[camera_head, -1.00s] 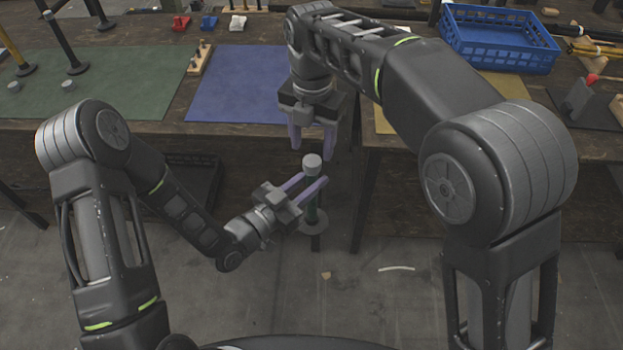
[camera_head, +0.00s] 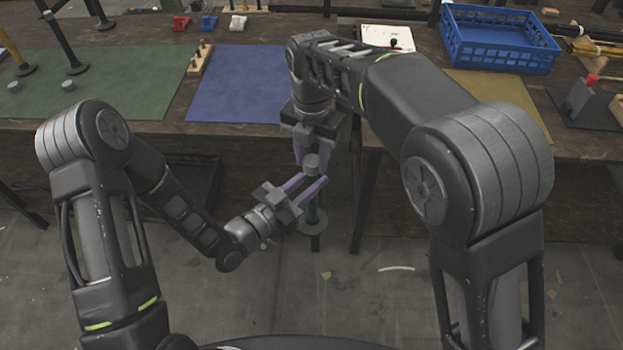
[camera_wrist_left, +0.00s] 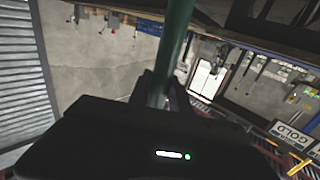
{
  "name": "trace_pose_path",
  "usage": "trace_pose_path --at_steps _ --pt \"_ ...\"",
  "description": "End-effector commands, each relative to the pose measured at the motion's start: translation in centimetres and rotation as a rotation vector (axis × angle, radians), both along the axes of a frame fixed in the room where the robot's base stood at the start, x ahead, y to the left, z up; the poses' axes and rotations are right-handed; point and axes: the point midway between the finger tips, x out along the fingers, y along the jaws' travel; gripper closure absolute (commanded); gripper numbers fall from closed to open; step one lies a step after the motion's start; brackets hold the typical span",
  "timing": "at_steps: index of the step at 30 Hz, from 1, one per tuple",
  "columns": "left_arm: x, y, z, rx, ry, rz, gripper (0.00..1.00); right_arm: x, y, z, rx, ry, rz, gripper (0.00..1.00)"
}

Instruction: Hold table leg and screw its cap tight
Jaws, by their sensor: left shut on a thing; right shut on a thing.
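The table leg (camera_head: 313,214) is dark green and upright in front of the bench, with a round foot plate (camera_head: 313,221) at its lower end. A grey cap (camera_head: 311,162) sits at its top end. My left gripper (camera_head: 319,190) is shut on the leg just below the cap. The leg also shows as a green tube (camera_wrist_left: 174,45) in the left wrist view, running up from behind the dark gripper body. My right gripper (camera_head: 311,158) points down from above, shut on the cap with a finger at each side. The fingers partly hide the joint between cap and leg.
The bench carries a green mat (camera_head: 110,85), a blue mat (camera_head: 240,85) and a blue crate (camera_head: 500,45). The bench's front edge is close behind the leg.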

Motion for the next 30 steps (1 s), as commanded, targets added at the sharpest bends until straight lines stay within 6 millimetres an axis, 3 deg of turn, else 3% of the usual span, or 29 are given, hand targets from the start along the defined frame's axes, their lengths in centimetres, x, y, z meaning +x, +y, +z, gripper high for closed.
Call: trace_pose_path --at_steps 10,20,26,30 --pt "0.02 -0.01 0.08 -0.001 -0.002 0.000 1.00 0.01 -0.01 0.03 0.000 0.000 0.000 1.00" --pt "0.02 -0.01 0.07 -0.001 -0.002 0.000 1.00 0.01 -0.03 0.03 0.000 0.000 -0.044 1.00" --pt "0.02 -0.01 0.07 -0.001 -0.002 0.000 1.00 0.02 -0.01 0.06 0.002 -0.001 -0.359 1.00" --pt "0.02 -0.01 0.07 -0.001 -0.002 0.000 1.00 0.02 -0.01 0.01 0.002 0.000 -0.705 1.00"
